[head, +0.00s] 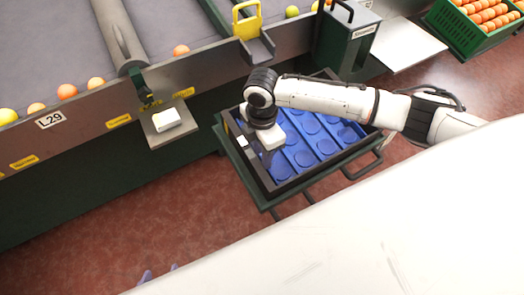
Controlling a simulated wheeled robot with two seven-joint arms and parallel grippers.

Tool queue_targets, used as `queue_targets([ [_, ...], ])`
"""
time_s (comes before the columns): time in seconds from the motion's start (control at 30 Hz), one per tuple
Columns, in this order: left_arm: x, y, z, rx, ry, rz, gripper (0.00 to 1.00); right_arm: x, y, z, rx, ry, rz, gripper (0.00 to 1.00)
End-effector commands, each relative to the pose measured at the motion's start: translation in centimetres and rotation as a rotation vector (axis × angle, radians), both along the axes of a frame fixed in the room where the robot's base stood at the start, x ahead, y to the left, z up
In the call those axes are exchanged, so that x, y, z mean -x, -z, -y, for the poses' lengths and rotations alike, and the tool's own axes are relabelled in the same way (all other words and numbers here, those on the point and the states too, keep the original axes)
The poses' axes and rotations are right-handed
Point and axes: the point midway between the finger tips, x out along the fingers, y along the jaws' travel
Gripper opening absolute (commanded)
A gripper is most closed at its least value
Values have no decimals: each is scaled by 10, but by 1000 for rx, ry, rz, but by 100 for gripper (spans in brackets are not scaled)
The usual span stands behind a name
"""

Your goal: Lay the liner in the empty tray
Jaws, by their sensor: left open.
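A blue liner (326,147) with several round pockets lies inside the dark-rimmed tray (258,172), which rests on a green stand. The liner looks roughly flat there; its left part is partly covered by my right gripper (270,140). This gripper points down over the tray's left side. Its fingers are hidden from above, so I cannot see whether they hold the liner.
A conveyor with oranges and yellow-green fruit runs along the back, with a dark green wall below. A small shelf (158,138) holds a white block (167,120). A green crate of oranges (462,35) stands at the back right. Red floor is clear at front left.

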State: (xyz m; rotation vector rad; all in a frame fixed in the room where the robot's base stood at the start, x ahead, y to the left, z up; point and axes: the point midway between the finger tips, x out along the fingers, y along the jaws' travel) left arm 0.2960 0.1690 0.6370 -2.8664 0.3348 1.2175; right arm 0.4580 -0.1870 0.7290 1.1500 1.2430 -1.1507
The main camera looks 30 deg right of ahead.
Motion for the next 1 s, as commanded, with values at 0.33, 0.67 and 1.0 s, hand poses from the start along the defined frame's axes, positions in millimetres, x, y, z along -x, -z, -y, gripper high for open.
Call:
queue_targets([
  [0.33, 0, 0, 0, 0, 0, 0, 47, -1, -3, 0, 0, 0, 2, 31],
  [0.67, 0, -4, 0, 0, 0, -1, 47, -2, -63, -1, -2, -1, 5, 31],
  [1.0, 0, -8, 0, -1, 1, -1, 47, -1, -123, 0, -1, 0, 2, 31],
])
